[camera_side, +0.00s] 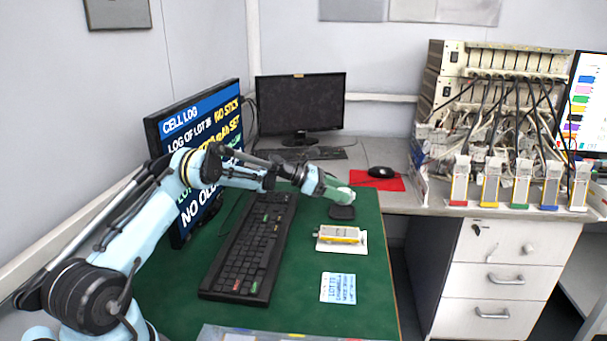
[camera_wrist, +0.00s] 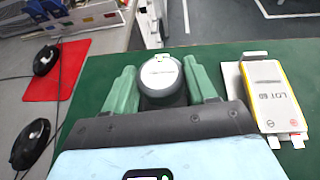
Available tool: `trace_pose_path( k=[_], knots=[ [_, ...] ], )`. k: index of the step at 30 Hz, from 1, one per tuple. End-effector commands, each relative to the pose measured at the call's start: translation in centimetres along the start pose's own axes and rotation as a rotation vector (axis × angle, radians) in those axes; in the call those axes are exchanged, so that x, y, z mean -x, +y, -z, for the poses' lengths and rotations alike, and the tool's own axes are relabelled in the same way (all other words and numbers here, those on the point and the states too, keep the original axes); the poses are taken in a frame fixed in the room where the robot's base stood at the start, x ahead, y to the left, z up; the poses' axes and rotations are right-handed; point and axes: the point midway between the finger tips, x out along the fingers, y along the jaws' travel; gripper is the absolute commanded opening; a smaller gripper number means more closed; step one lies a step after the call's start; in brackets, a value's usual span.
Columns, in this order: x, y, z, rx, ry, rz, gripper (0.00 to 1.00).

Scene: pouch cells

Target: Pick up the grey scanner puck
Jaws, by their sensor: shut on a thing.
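The grey scanner puck (camera_wrist: 161,73) has a pale round top and sits between the two green fingers of my gripper (camera_wrist: 162,82) in the wrist view. The fingers are shut on it, one at each side. In the side view my gripper (camera_side: 334,191) is low over the far right part of the green mat, and only a small pale part of the puck (camera_side: 346,192) shows. A dark square pad (camera_side: 342,212) lies just below it. I cannot tell whether the puck touches the pad.
A pouch cell on a white tray (camera_side: 358,245) lies to the right on the green mat (camera_side: 300,290), with a lot card (camera_side: 338,288) nearer. A keyboard (camera_side: 250,245) lies left. Beyond are a mouse (camera_side: 381,172) on a red pad (camera_side: 368,184) and a monitor (camera_side: 300,100).

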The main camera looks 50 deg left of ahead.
Motion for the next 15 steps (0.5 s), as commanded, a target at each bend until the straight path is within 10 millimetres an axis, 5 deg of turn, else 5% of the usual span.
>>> trace_pose_path(
  k=[15],
  knots=[
    [-1.4,-8.2,-6.4,-0.001,0.000,0.002,0.18]
  ],
)
